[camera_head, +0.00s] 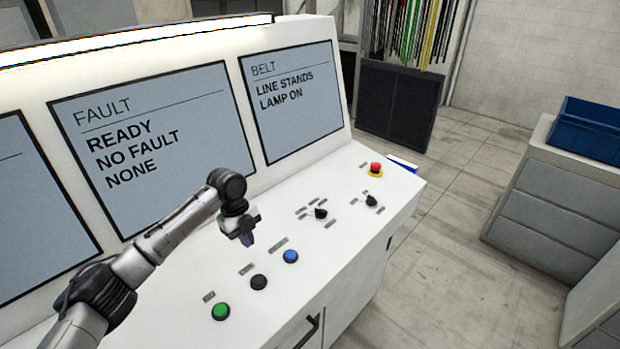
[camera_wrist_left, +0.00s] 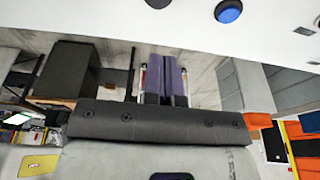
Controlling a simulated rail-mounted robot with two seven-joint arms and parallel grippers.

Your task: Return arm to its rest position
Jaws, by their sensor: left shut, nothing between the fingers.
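My left arm comes in from the left in the head view and reaches over the white control console (camera_head: 345,240). My left gripper (camera_head: 248,241) is shut and empty, above the panel near the blue button (camera_head: 290,256) and the black button (camera_head: 258,282). It appears apart from both. In the left wrist view the purple fingers (camera_wrist_left: 167,75) are together with nothing between them, and the blue button also shows at the top (camera_wrist_left: 228,11). My right gripper is not in view.
The console also bears a green button (camera_head: 221,311), black knobs (camera_head: 320,212) and a red emergency stop (camera_head: 376,169). Its screens read "READY NO FAULT NONE" (camera_head: 150,140) and "LINE STANDS LAMP ON" (camera_head: 293,100). A blue bin (camera_head: 590,130) sits on grey drawers (camera_head: 555,205). Floor between is clear.

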